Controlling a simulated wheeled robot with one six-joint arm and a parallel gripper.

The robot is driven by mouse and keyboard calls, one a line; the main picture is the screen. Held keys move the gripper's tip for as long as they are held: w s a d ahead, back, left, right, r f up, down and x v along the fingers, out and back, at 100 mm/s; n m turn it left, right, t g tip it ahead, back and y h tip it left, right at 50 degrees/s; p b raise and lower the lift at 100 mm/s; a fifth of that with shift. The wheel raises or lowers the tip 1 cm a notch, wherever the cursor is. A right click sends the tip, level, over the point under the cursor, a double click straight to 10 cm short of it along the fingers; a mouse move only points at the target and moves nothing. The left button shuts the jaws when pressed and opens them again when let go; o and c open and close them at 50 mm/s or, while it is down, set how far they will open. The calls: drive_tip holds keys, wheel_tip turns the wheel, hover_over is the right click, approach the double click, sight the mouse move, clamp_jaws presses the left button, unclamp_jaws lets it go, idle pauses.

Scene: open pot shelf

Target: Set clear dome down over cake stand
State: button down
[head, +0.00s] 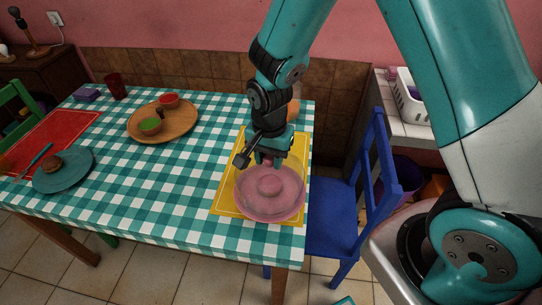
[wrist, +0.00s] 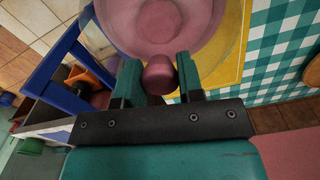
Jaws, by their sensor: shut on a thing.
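The clear dome (head: 243,183) is see-through and upright, with a pink knob (wrist: 160,76) on top. My gripper (head: 267,160) is shut on that knob from above; in the wrist view the two fingers (wrist: 159,78) stand on either side of it. The pink cake stand (head: 273,215) is on the yellow mat, below the dome. A round pink form (head: 270,186) shows through the dome at its middle. The dome looks roughly centred over the stand. I cannot tell whether its rim touches the stand or hangs just above it.
The yellow mat (head: 229,197) lies at the right end of the checkered table (head: 150,190). A blue chair (head: 340,210) stands close to its right. A wooden tray (head: 182,124) with small bowls and a teal plate (head: 78,176) are further left. The cloth between is clear.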

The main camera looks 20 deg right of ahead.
drive_tip(key=shift+s+f, duration=0.1)
drive_tip(key=c, duration=0.7)
unclamp_jaws()
wheel_tip(320, 180, up, 18)
drive_tip(key=shift+f+b, duration=0.25)
drive_tip(key=shift+b, duration=0.05)
drive_tip(key=s+a+r+n+y, duration=0.1)
drive_tip(key=s+n, duration=0.4)
drive_tip(key=s, duration=0.1)
drive_tip(key=s+a+r+n+y, duration=0.1)
drive_tip(key=s+a+n, duration=0.1)
drive_tip(key=s+n, duration=0.3)
drive_tip(key=s+a+r+n+y, duration=0.1)
drive_tip(key=s+r+n+y, duration=0.1)
drive_tip(key=s+n, duration=0.4)
drive_tip(key=shift+s+a, duration=0.15)
drive_tip(key=shift+s, duration=0.2)
